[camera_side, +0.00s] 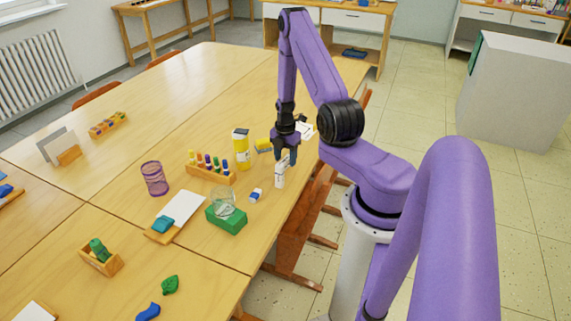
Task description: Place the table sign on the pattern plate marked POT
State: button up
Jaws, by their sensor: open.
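My gripper (287,158) points down near the right edge of the table and is open. A small white upright object (280,178) is just below its fingers; I cannot tell whether it is the table sign or whether the fingers touch it. A white plate or card with dark marks (306,131) lies behind my gripper, partly hidden by it; the marks are too small to read as POT. I cannot pick out the table sign for certain.
Close by are a yellow bottle (241,150), a yellow block (264,145), a marker rack (210,175), a blue-and-white eraser (256,195) and a green block (227,219) with a glass jar. A purple mesh cup (154,178) stands left. The far table top is mostly clear.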

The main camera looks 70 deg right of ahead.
jog(key=shift+f, duration=0.8)
grip_shut()
jog(key=shift+r, duration=0.15)
